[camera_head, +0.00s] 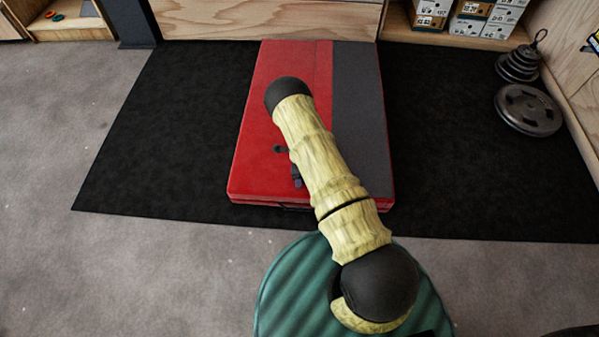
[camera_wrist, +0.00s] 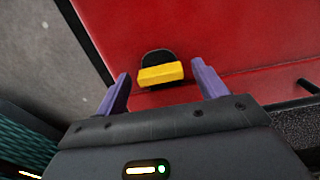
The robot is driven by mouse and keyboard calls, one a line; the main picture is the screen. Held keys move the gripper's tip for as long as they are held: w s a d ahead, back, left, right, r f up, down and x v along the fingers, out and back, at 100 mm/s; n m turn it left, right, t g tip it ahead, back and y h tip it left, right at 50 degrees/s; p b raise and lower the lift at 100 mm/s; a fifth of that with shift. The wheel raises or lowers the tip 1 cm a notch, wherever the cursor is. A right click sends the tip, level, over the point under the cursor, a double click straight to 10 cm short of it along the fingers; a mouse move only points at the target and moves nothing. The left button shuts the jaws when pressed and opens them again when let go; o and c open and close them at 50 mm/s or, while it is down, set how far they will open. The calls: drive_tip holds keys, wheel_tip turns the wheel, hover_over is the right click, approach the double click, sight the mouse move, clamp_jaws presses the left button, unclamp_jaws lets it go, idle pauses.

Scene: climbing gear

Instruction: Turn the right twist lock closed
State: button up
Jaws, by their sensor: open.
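A twist lock with a yellow bar (camera_wrist: 161,73) over a black rounded base shows on a red surface in the wrist view. It appears between the fingertips of my gripper (camera_wrist: 160,71), whose purple fingers stand apart on either side of it. My gripper is open and holds nothing. I cannot tell whether the fingers touch the lock or how far above it they are. In the head view, the red case or pad (camera_head: 262,110) lies flat on a dark mat.
A black bar (camera_wrist: 309,87) sticks out at the right of the wrist view. The black mat (camera_head: 160,130) around the red pad is clear on the left. Weight plates (camera_head: 528,108) lie at the right, and boxes (camera_head: 470,17) stand on a shelf at the back.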

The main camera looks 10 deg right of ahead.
wheel_tip(320, 180, up, 17)
drive_tip(key=p, duration=0.7)
drive_tip(key=shift+r, duration=0.2)
drive_tip(key=s+r+n+t+p, duration=0.1)
drive_tip(key=s+r+n, duration=0.3)
drive_tip(key=r, duration=0.7)
drive_tip(key=s+r+n, duration=0.2)
drive_tip(key=r+n, duration=0.4)
drive_tip(key=r, duration=0.4)
drive_tip(key=s+r+n+t+p, duration=0.1)
drive_tip(key=s+r+n+t, duration=0.1)
drive_tip(key=s+r+n, duration=1.15)
wheel_tip(320, 180, up, 39)
drive_tip(key=s+m+p, duration=0.1)
drive_tip(key=p, duration=3.7)
drive_tip(key=shift+s+f+m, duration=0.2)
drive_tip(key=shift+s+m, duration=0.05)
drive_tip(key=shift+m, duration=0.1)
